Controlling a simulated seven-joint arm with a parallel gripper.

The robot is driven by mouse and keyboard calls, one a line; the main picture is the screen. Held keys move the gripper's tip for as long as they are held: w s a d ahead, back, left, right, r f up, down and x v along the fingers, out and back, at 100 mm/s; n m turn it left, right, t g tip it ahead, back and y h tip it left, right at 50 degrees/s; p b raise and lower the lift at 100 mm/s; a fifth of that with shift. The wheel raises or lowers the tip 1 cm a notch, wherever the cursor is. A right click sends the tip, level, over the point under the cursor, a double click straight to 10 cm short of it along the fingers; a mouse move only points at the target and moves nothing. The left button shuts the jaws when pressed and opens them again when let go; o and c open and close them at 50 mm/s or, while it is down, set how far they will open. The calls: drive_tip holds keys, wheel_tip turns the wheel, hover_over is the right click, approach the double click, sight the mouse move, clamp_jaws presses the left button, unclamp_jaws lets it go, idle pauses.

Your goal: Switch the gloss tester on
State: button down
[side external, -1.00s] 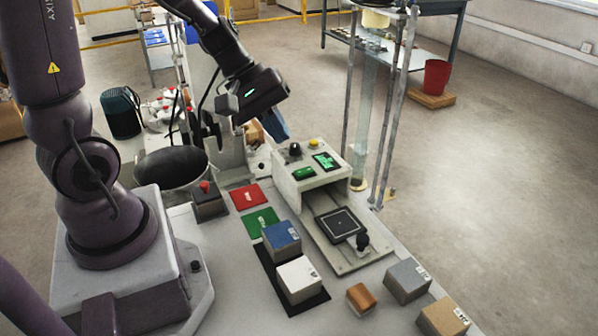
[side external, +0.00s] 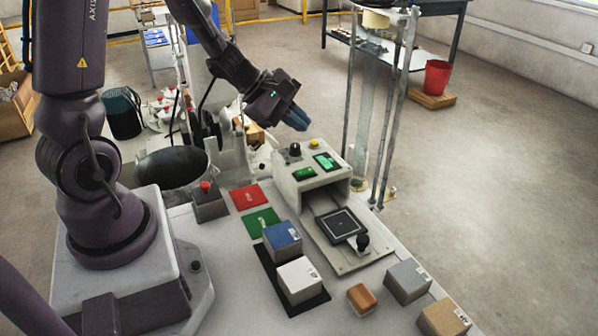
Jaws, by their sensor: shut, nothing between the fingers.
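The gloss tester (side external: 338,187) is a pale housing on the bench. My gripper (side external: 301,122) has blue fingers, shut and empty. It appears above and behind the tester's top, close to the black knob in the picture, with a visible gap.
Red (side external: 249,197) and green (side external: 261,222) mats lie left of the tester. Blue (side external: 282,240), white (side external: 299,280), grey (side external: 407,281) and tan (side external: 444,318) blocks and a brown piece (side external: 360,298) stand in front. A red-button box (side external: 209,203) and metal posts (side external: 390,130) flank the area.

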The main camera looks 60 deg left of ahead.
sight(298, 174)
drive_tip(key=shift+f, duration=4.3)
drive_tip(key=shift+f, duration=0.15)
drive_tip(key=shift+f, duration=0.25)
drive_tip(key=shift+f, duration=0.25)
drive_tip(key=shift+r, duration=0.15)
drive_tip(key=shift+r, duration=0.55)
drive_tip(key=shift+r, duration=2.5)
